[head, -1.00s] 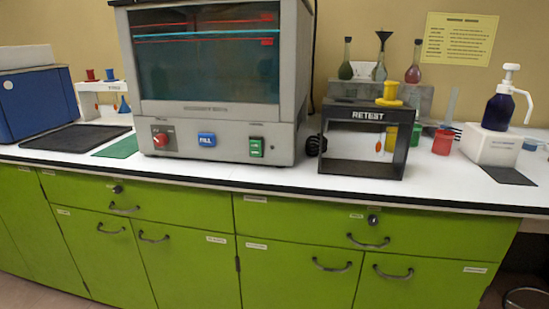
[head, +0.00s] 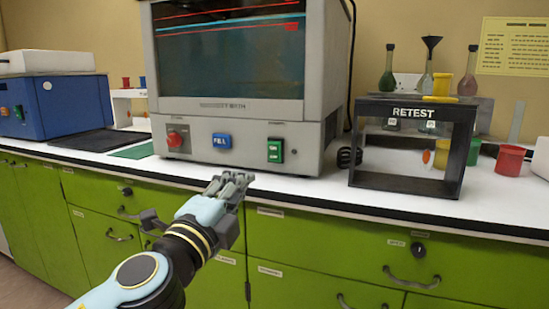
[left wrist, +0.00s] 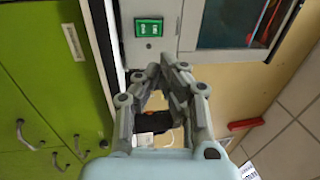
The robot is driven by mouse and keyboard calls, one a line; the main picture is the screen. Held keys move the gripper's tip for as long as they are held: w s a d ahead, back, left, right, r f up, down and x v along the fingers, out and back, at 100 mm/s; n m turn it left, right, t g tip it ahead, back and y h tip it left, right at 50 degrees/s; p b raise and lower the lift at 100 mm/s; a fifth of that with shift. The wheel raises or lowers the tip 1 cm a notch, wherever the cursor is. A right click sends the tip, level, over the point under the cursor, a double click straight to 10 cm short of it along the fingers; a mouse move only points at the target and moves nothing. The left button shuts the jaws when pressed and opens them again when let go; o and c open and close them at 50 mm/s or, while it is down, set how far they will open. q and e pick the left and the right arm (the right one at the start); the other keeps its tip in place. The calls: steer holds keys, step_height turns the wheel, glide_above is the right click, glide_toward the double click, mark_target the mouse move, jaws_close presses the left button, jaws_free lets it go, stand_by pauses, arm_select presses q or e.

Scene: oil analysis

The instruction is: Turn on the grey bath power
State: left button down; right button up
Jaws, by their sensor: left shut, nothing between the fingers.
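The grey bath (head: 240,108) stands on the white counter, with a dark window holding red and blue lines. Its front panel has a red knob (head: 175,138) at left, a blue FILL button (head: 222,141) in the middle and a green two-part switch (head: 275,151) at right. The green switch also shows at the top of the left wrist view (left wrist: 148,28). My left gripper (head: 237,180) is shut and empty, in front of and below the panel, apart from the controls. In the left wrist view its fingertips (left wrist: 166,68) lie below the switch. My right gripper is not in view.
A black RETEST stand (head: 408,190) with a yellow object on top is right of the bath. A blue box (head: 60,108) sits at left. Green cabinets (head: 330,245) lie below the counter's black edge.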

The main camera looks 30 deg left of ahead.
arm_select(q)
steer(key=shift+w, duration=0.15)
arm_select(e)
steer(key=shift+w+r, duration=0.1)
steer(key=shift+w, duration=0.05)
arm_select(q)
steer(key=p, duration=0.4)
glide_toward(273, 144)
steer(key=x, duration=0.6)
steer(key=shift+w+r, duration=0.1)
steer(key=shift+w, duration=0.05)
steer(key=shift+w+a, duration=0.15)
steer(key=shift+w, duration=0.35)
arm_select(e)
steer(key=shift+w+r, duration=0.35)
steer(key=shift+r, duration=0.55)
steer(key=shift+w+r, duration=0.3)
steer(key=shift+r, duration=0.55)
